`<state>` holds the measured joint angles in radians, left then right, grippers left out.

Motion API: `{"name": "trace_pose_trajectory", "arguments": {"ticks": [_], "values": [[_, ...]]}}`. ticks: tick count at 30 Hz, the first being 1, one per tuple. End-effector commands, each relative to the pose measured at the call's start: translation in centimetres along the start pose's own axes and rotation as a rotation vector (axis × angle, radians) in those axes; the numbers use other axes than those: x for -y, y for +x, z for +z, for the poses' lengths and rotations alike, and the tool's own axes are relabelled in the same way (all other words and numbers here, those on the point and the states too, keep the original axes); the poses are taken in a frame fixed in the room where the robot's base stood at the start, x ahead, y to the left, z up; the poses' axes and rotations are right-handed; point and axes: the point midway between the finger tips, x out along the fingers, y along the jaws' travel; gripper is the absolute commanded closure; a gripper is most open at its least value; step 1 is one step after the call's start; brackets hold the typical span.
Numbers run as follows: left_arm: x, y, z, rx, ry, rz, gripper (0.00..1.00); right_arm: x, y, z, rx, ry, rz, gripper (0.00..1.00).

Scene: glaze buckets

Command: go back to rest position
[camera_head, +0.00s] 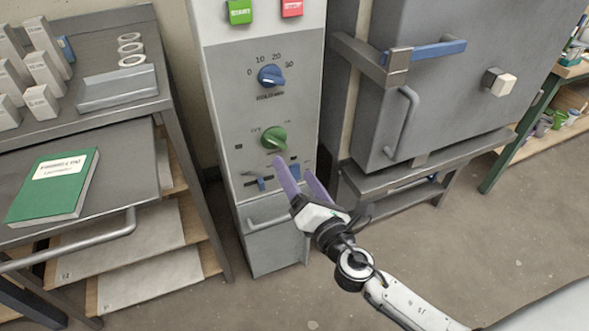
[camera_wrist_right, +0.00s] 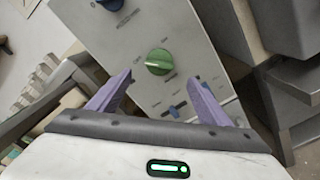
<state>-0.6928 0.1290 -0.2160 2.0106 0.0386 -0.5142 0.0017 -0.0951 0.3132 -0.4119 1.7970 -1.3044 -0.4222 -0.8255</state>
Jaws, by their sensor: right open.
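My right gripper (camera_head: 301,182) reaches in from the lower right in the head view. Its two purple fingers are apart and nothing is between them. They are in front of the lower part of the grey control panel (camera_head: 222,108), just below the green knob (camera_head: 274,138). In the right wrist view the fingers of the right gripper (camera_wrist_right: 166,92) stand either side of the green knob (camera_wrist_right: 158,62) in the picture. I cannot tell how far the fingertips are from the panel. My left gripper is not in view.
A blue knob (camera_head: 271,75), a green start button (camera_head: 240,11) and a red button (camera_head: 291,8) are on the panel. A grey kiln (camera_head: 450,95) stands to the right. A cart with a green book (camera_head: 55,187) stands at left. Floor is clear at lower right.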

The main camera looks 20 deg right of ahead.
Motion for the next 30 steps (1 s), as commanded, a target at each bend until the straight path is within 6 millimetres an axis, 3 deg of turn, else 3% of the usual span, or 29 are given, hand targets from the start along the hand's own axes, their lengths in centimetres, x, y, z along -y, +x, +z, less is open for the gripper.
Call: {"name": "trace_pose_trajectory", "arguments": {"ticks": [11,14,17,19,24,30], "values": [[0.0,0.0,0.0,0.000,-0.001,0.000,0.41,0.0,0.0,0.0,-0.001,0.004,-0.001,0.28],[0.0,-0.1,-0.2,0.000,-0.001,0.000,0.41,0.7,-0.6,-0.6,-0.019,0.078,-0.029,0.28],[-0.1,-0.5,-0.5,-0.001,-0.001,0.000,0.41,2.5,-2.5,-2.3,-0.060,0.300,-0.114,0.28],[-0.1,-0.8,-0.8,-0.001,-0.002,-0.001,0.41,4.4,-4.8,-4.2,-0.093,0.545,-0.215,0.28],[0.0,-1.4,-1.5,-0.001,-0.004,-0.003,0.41,8.2,-12.6,-9.5,-0.103,1.246,-0.535,0.28],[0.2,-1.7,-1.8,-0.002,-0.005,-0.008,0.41,9.1,-20.7,-13.8,0.017,1.898,-0.863,0.28]]}}
